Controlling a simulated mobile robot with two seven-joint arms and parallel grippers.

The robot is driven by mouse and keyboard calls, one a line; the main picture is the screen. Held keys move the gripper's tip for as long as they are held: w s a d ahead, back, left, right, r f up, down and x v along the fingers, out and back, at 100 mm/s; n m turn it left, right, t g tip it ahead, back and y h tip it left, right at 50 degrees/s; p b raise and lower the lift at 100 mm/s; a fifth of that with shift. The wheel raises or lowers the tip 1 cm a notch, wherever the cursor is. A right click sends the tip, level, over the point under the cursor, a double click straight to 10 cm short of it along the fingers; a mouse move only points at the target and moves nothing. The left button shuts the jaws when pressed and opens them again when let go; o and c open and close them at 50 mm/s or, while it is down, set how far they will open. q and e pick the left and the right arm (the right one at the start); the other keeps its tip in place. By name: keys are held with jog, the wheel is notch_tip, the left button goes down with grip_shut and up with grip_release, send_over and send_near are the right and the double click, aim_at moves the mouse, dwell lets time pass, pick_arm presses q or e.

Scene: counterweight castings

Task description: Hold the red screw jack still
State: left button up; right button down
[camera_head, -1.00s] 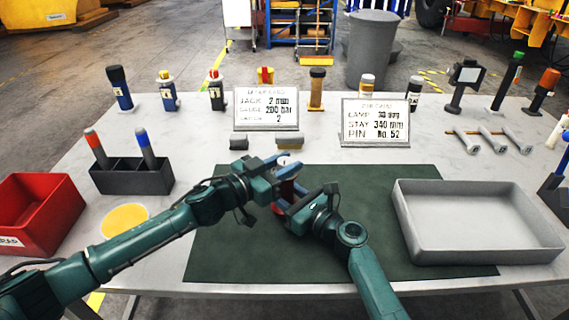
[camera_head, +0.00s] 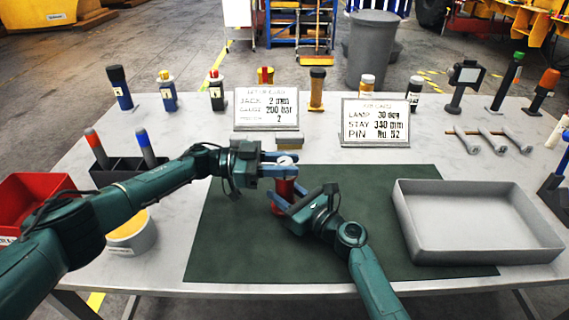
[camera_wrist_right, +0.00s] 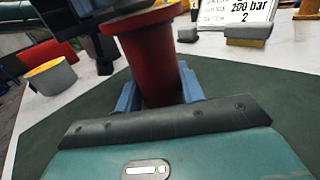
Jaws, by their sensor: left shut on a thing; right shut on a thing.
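The red screw jack (camera_head: 284,193) stands upright on the dark green mat (camera_head: 232,254), with a pale round top (camera_head: 285,160). In the right wrist view its red body (camera_wrist_right: 157,62) stands between two blue fingers, under a wider red collar. My right gripper (camera_head: 287,200) is shut on the jack's body from the front right. My left gripper (camera_head: 285,168) is shut around the jack's top, reaching in from the left. The fingers hide parts of the jack in the head view.
A grey tray (camera_head: 478,262) lies on the right. A red bin (camera_head: 25,205) and a yellow-topped round container (camera_head: 135,238) are on the left, partly behind my left arm. Two lettered signs (camera_head: 266,108) (camera_head: 375,122) and several tools stand at the back.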

aim_at(285, 160)
pick_arm(q)
jog(key=shift+w+m+g, duration=0.2)
jog(key=shift+m+g, duration=0.3)
jog(key=shift+g, duration=0.1)
jog(key=shift+s+f+g, duration=0.1)
jog(key=shift+s+g, duration=0.05)
jog(key=shift+g, duration=0.35)
jog(key=o, duration=1)
notch_tip(285, 160, up, 10)
jog(key=shift+r, duration=0.1)
